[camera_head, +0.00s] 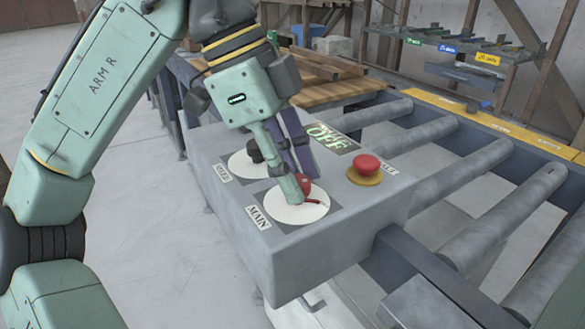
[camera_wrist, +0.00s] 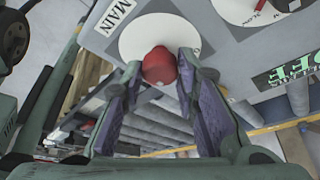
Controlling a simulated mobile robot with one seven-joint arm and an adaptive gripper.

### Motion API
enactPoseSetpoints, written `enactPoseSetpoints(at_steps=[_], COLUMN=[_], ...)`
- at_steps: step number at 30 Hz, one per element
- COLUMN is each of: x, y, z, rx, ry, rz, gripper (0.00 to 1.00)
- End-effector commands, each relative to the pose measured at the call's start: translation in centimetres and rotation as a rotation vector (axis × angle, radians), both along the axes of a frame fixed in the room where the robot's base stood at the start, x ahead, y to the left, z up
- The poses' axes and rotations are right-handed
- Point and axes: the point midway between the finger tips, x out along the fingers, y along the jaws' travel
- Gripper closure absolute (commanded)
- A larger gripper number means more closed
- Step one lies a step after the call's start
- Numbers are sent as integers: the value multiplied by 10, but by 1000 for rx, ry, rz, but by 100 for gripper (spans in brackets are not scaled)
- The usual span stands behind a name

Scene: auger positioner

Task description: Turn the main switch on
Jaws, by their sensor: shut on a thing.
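The main switch is a red knob (camera_head: 303,184) on a white round dial (camera_head: 290,214) beside a "MAIN" label (camera_head: 258,217), on top of the grey control box. My gripper (camera_head: 300,186) reaches down to it from above, its fingers shut on the red knob. In the wrist view the knob (camera_wrist: 159,66) sits between the two purple-padded fingertips, over the white dial (camera_wrist: 140,35). A short red mark on the dial shows to the right of the fingertips in the head view. The fingers partly hide the knob.
A red mushroom button (camera_head: 366,165) on a yellow base stands to the right on the box. A black knob (camera_head: 254,150) on another white dial sits behind left. A green "OFF" display (camera_head: 328,135) is at the back. A roller conveyor (camera_head: 470,155) runs alongside.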

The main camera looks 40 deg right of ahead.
Motion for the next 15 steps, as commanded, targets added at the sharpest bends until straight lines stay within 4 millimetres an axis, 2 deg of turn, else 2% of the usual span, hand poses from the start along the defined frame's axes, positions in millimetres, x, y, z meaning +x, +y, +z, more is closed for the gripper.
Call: enactPoseSetpoints(at_steps=[9, 15], x=[0, 0], y=[0, 0], z=[0, 1], rx=[0, -1], ry=[0, -1], rz=[1, 19], gripper=[100, 100])
